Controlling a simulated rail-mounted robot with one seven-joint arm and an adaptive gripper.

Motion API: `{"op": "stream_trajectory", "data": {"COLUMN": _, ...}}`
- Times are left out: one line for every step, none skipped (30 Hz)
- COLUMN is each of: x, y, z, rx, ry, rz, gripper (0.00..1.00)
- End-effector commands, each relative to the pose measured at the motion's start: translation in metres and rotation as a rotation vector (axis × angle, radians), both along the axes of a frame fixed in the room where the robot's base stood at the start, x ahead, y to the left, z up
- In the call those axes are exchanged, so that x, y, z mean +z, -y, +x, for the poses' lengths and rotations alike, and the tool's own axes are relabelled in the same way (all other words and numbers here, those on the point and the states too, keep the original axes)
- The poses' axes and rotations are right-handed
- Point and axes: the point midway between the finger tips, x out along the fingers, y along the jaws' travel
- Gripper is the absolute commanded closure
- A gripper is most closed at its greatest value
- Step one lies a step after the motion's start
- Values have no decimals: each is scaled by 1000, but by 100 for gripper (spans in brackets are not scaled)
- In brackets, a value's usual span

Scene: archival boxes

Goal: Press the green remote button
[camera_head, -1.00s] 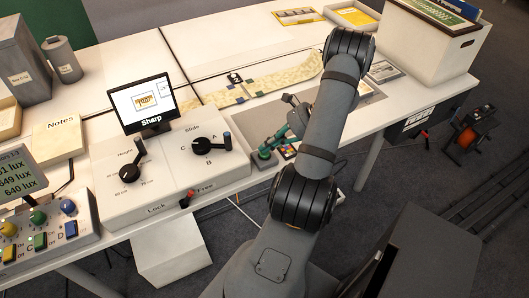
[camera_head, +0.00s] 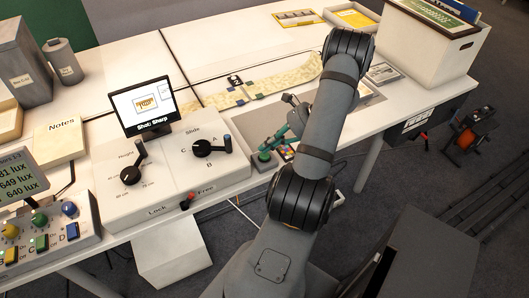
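A small round green button (camera_head: 264,156) sits on a dark base at the front right of the table, at the lower end of a teal bar (camera_head: 275,139). I take it for the green remote button, but it is too small to be sure. My arm (camera_head: 330,125) stands just to the right and covers part of this area. Whether anything touches the button is not visible.
A control box (camera_head: 82,246) with coloured knobs and buttons, some green, stands at front left. A panel with two black levers (camera_head: 207,147) and a screen reading "Shot: Sharp" (camera_head: 148,104) are beside it. A white box (camera_head: 425,50) stands back right.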

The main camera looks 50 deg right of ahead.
Motion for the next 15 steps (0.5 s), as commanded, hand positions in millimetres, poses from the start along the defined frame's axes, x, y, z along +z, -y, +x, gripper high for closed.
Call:
{"op": "stream_trajectory", "data": {"x": 3, "y": 0, "z": 0, "rx": 0, "ry": 0, "rz": 0, "gripper": 100}}
{"op": "stream_trajectory", "data": {"x": 3, "y": 0, "z": 0, "rx": 0, "ry": 0, "rz": 0, "gripper": 100}}
{"op": "stream_trajectory", "data": {"x": 3, "y": 0, "z": 0, "rx": 0, "ry": -1, "rz": 1, "gripper": 100}}
{"op": "stream_trajectory", "data": {"x": 3, "y": 0, "z": 0, "rx": 0, "ry": -1, "rz": 1, "gripper": 100}}
{"op": "stream_trajectory", "data": {"x": 3, "y": 0, "z": 0, "rx": -1, "ry": 0, "rz": 1, "gripper": 100}}
{"op": "stream_trajectory", "data": {"x": 3, "y": 0, "z": 0, "rx": -1, "ry": 0, "rz": 1, "gripper": 100}}
{"op": "stream_trajectory", "data": {"x": 3, "y": 0, "z": 0, "rx": -1, "ry": 0, "rz": 1, "gripper": 100}}
{"op": "stream_trajectory", "data": {"x": 3, "y": 0, "z": 0, "rx": -1, "ry": 0, "rz": 1, "gripper": 100}}
{"op": "stream_trajectory", "data": {"x": 3, "y": 0, "z": 0, "rx": -1, "ry": 0, "rz": 1, "gripper": 100}}
{"op": "stream_trajectory", "data": {"x": 3, "y": 0, "z": 0, "rx": -1, "ry": 0, "rz": 1, "gripper": 100}}
{"op": "stream_trajectory", "data": {"x": 3, "y": 0, "z": 0, "rx": -1, "ry": 0, "rz": 1, "gripper": 100}}
{"op": "stream_trajectory", "data": {"x": 4, "y": 0, "z": 0, "rx": -1, "ry": 0, "rz": 1, "gripper": 100}}
{"op": "stream_trajectory", "data": {"x": 5, "y": 0, "z": 0, "rx": -1, "ry": 0, "rz": 1, "gripper": 100}}
{"op": "stream_trajectory", "data": {"x": 7, "y": 0, "z": 0, "rx": -1, "ry": 0, "rz": 1, "gripper": 100}}
{"op": "stream_trajectory", "data": {"x": 9, "y": 0, "z": 0, "rx": -1, "ry": 0, "rz": 1, "gripper": 100}}
